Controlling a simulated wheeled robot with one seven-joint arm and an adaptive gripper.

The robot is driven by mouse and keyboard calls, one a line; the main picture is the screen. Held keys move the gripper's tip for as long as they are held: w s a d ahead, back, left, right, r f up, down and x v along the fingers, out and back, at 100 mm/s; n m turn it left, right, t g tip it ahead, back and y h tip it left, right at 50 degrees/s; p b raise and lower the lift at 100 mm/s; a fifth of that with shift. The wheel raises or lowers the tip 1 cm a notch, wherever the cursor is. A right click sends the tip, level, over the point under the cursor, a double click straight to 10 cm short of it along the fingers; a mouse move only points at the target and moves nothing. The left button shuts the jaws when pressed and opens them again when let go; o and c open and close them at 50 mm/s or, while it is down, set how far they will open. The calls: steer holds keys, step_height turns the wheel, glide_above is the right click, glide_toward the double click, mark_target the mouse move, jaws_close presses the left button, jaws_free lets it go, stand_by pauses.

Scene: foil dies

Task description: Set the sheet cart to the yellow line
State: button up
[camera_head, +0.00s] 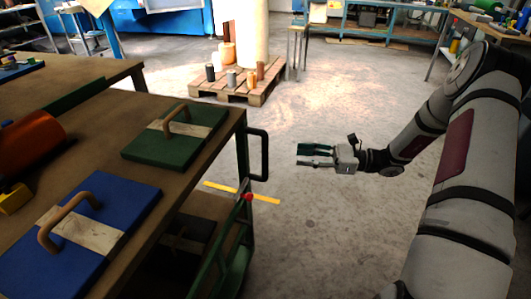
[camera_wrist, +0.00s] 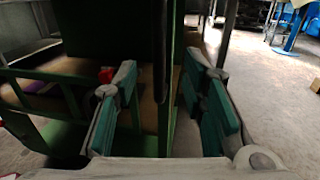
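The sheet cart has a green frame and a brown top (camera_head: 100,105) and fills the left of the head view. A red knob (camera_head: 248,196) sits below the handle on the frame. The yellow line (camera_head: 265,199) lies on the floor, partly hidden behind the frame. My gripper (camera_head: 299,155) is right of the handle, open and empty, fingers pointing left toward it. In the wrist view, a dark green upright (camera_wrist: 165,80) appears between the spread green-padded fingers, farther off.
A green die (camera_head: 150,150) and a blue die (camera_head: 120,210) with handles lie on the top, near an orange roll (camera_head: 30,140). A pallet (camera_head: 240,95) with cylinders stands behind. Open floor (camera_head: 310,220) lies around my gripper.

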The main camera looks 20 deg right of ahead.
mark_target(265, 153)
steer(key=b+x, duration=0.2)
steer(key=x, duration=1)
steer(key=shift+f, duration=0.1)
steer(key=shift+c, duration=0.6)
jaws_close()
